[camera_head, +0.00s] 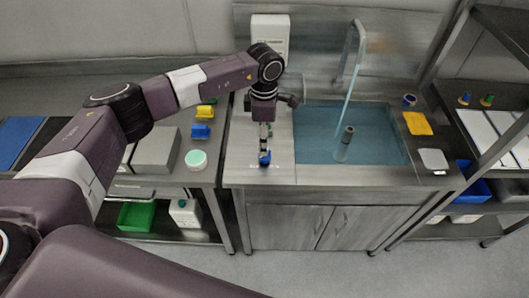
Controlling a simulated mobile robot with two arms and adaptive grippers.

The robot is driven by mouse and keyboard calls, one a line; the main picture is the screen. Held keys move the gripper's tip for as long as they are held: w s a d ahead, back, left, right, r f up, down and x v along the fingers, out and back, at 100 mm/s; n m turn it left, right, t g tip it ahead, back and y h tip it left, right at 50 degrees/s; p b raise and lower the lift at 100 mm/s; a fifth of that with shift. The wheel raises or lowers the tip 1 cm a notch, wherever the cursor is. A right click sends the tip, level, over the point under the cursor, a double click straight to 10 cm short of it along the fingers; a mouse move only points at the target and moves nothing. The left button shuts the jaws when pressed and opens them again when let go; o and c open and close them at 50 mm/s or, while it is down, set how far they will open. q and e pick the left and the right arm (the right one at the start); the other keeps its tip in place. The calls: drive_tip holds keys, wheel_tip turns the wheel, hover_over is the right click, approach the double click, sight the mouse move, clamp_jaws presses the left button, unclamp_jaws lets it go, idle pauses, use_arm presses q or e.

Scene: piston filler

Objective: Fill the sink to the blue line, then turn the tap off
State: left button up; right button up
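The sink (384,157) is set in a steel counter and holds blue-tinted water. A tall curved tap (359,40) stands behind it, and a stream of water (346,98) falls from its spout into the sink. A grey upright pipe (344,142) stands in the water. I cannot make out a separate blue line on the sink wall. My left gripper (265,147) points down over the counter left of the sink, right above a small blue knob-like thing (264,159). Whether it touches or grips this is too small to tell. My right gripper is not in view.
A yellow cloth (417,123), a grey pad (433,159) and a small blue-rimmed item (408,100) lie right of the sink. A white box (270,33) is on the back wall. A left bench holds a green-topped tub (196,160). Shelving (501,30) stands at right.

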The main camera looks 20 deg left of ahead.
sight(265, 157)
use_arm(q)
wheel_tip(265, 157, down, 7)
drive_tip(key=shift+d+p, duration=0.15)
drive_tip(key=shift+p, duration=0.85)
drive_tip(key=shift+c, duration=0.4)
drive_tip(key=c, duration=1.1)
